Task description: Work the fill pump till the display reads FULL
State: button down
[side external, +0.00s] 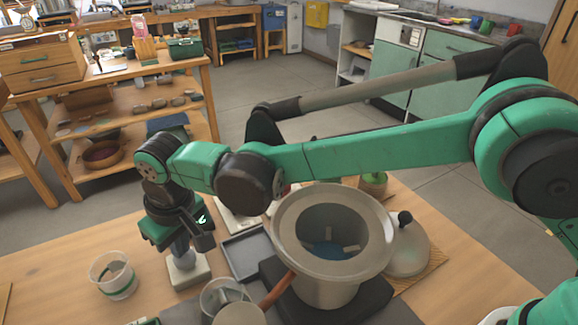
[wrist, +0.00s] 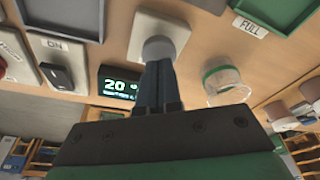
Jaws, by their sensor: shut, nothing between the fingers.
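The fill pump is a pale square block (side external: 188,272) with a round grey plunger (wrist: 158,48) on top. My gripper (wrist: 157,70) points down at the plunger with its fingers together. The fingertips look to be at the plunger top, with nothing held between them. In the side view my gripper (side external: 182,250) stands over the block and hides most of the plunger. The display (wrist: 118,84) is dark with a lit "20" and smaller green marks that I cannot read. A white label (wrist: 250,27) printed "FULL" lies beyond the cup.
A clear cup with a green band (side external: 113,276) stands left of the pump. The metal pot (side external: 330,215), its lid (side external: 408,252) and a grey tray (side external: 243,256) are to the right. A black switch (wrist: 56,76) marked ON is near the display.

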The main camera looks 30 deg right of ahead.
jog(key=shift+f, duration=0.85)
jog(key=shift+r, duration=2.55)
notch_tip(320, 180, up, 4)
jog(key=shift+f, duration=3.05)
jog(key=shift+f, duration=0.1)
